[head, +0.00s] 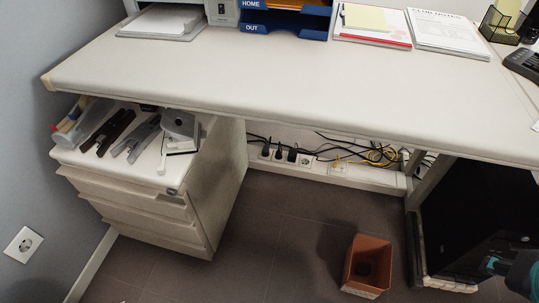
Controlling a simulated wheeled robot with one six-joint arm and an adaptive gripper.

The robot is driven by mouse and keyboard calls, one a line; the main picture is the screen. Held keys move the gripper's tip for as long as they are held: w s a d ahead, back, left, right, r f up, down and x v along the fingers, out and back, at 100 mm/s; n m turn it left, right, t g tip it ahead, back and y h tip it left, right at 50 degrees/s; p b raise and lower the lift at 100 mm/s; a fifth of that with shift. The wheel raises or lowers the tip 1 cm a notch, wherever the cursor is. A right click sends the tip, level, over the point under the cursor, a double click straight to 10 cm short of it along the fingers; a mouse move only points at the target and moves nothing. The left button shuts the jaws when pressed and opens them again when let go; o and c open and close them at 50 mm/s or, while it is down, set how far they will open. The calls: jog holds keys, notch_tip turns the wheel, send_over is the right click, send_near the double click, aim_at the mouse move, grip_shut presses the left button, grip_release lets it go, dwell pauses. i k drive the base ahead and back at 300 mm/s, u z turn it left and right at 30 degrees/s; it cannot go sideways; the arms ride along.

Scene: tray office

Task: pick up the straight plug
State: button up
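Several black plugs sit in a white socket strip (340,169) low on the wall under the desk. One black plug (267,151) is at the left of the row, another black plug (279,153) is beside it, and a third black plug (292,155) is to their right. They are too small for me to tell which is the straight one. My gripper (493,264) seems to show as a dark and teal shape at the lower right edge, well away from the plugs. Whether it is open or shut is not clear.
A drawer cabinet (140,210) with staplers and a hole punch on top stands left of the sockets. An orange-brown bin (367,265) stands on the floor before them. The desk (290,75) overhangs. Black and yellow cables (380,155) tangle at right. Floor between cabinet and bin is clear.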

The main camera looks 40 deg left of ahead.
aim_at(278, 156)
jog(key=z, duration=0.2)
jog(key=k, duration=0.8)
jog(key=u, duration=1.4)
jog(key=i, duration=0.5)
jog(key=u, duration=0.05)
